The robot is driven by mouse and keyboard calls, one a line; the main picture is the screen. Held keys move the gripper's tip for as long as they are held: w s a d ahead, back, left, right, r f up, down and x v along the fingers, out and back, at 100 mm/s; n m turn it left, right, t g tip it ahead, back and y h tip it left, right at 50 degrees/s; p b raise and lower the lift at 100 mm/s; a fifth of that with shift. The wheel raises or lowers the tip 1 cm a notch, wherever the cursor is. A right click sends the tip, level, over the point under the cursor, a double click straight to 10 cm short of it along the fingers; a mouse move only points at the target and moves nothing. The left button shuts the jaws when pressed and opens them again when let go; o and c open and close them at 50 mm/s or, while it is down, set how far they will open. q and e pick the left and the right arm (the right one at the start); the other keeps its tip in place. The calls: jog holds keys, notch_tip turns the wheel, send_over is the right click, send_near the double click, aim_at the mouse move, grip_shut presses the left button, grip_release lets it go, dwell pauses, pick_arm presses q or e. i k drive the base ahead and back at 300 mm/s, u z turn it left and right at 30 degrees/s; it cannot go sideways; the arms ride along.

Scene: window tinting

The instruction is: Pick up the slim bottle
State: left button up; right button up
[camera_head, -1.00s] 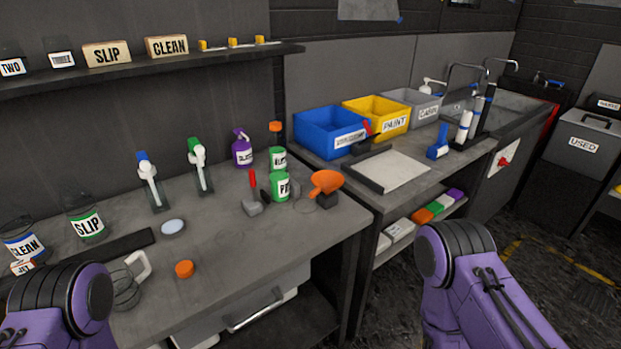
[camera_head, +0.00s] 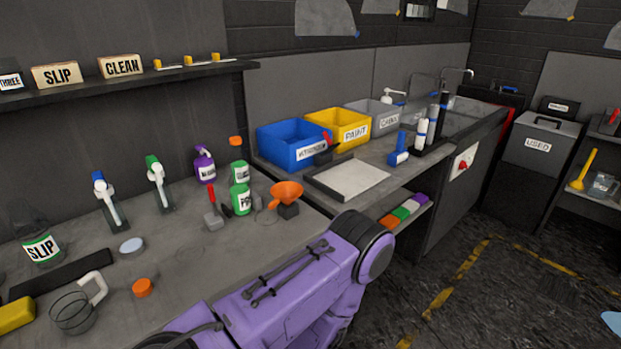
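No bottle is marked as the slim bottle, so I cannot tell which one it is. Two narrow clear spray bottles stand on the bench, one with a blue head (camera_head: 107,202) and one with a green head (camera_head: 158,184). A purple bottle (camera_head: 205,166) stands further back. Two green-labelled bottles stand beside it, a rear one (camera_head: 240,172) and a front one (camera_head: 241,199). An orange cap (camera_head: 236,141) shows behind the rear one, its body mostly hidden. My purple arm crosses the lower middle over the bench front. Neither gripper shows in the view.
Bins stand at the back right. Bare bench lies between the disc and scraper.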

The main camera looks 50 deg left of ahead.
aim_at(239, 193)
jog(key=z, duration=0.15)
jog(key=i, duration=2)
jog(key=u, duration=2.55)
